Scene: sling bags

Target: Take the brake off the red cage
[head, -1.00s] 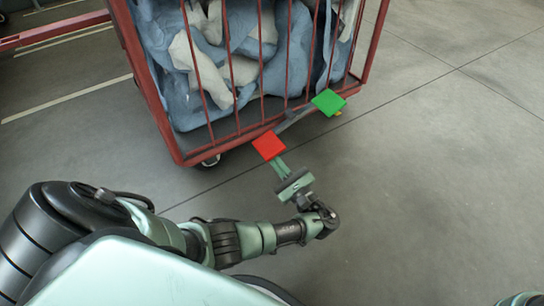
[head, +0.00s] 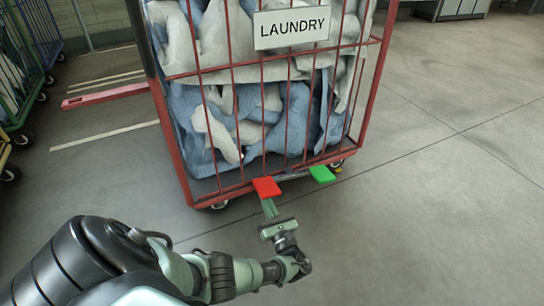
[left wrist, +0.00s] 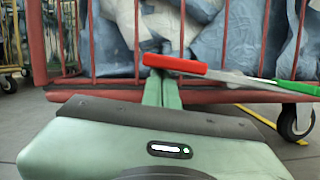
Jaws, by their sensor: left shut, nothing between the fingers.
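The red cage (head: 190,165) stands in front of me, with a "LAUNDRY" sign and blue and white cloth inside. Low on its near side are a red pedal (head: 266,187) and a green pedal (head: 321,173), joined by a grey bar. My left gripper (head: 268,206) is shut and empty, its fingertips right at the red pedal. In the left wrist view the fingertips (left wrist: 162,88) reach up to the red pedal (left wrist: 175,64); contact is unclear. There the bar slopes down towards the green pedal (left wrist: 298,86). My right gripper is out of view.
A caster (left wrist: 296,120) is under the cage's right side. Green and yellow cages (head: 20,75) stand at the far left. A red bar (head: 105,95) sticks out behind the red cage on the left. The floor to the right is clear.

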